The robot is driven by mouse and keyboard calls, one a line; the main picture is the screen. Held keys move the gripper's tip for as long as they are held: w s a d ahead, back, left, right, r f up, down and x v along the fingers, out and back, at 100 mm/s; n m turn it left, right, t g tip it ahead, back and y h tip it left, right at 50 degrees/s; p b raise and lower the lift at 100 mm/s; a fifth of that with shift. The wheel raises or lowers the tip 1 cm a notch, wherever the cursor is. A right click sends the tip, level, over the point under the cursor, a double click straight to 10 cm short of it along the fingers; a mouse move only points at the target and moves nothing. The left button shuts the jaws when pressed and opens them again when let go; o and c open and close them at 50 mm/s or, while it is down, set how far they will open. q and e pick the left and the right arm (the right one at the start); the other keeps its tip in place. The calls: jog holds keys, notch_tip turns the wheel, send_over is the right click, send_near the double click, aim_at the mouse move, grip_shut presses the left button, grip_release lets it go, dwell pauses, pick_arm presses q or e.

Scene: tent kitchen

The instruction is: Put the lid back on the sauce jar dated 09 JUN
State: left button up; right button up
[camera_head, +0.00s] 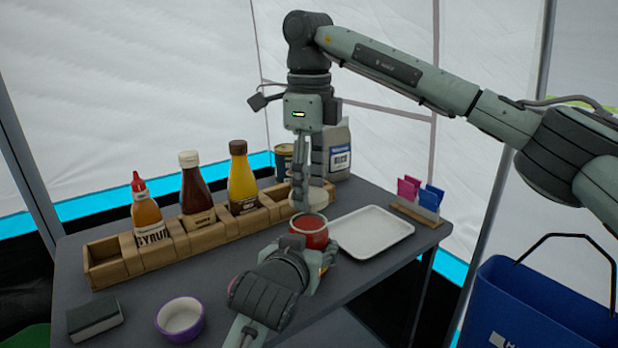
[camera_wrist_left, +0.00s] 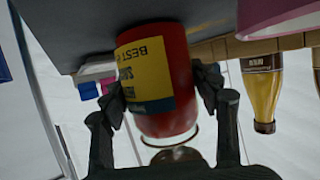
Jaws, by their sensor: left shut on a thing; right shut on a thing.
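The red sauce jar (camera_head: 312,236) stands upright near the table's front edge, its mouth uncovered. In the left wrist view, which is upside down, the jar (camera_wrist_left: 178,105) has a yellow and blue label reading "BEST"; the date is not legible. My left gripper (camera_wrist_left: 160,93) is shut on the jar's sides. My right gripper (camera_head: 304,190) points down above and slightly behind the jar. It is shut on what looks like the pale round lid (camera_head: 317,198), partly hidden by the fingers. The lid appears apart from the jar's rim.
A wooden rack (camera_head: 110,262) with several bottles runs along the left and back. A white tray (camera_head: 372,232) lies right of the jar, a packet holder (camera_head: 415,211) beyond. A purple bowl (camera_head: 180,318) and a sponge (camera_head: 94,318) are front left. A blue bin (camera_head: 540,305) stands right.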

aim_at(309, 194)
jog(key=shift+f, duration=0.25)
dwell(0.3)
jog(key=shift+f, duration=0.8)
jog(key=shift+f, duration=0.55)
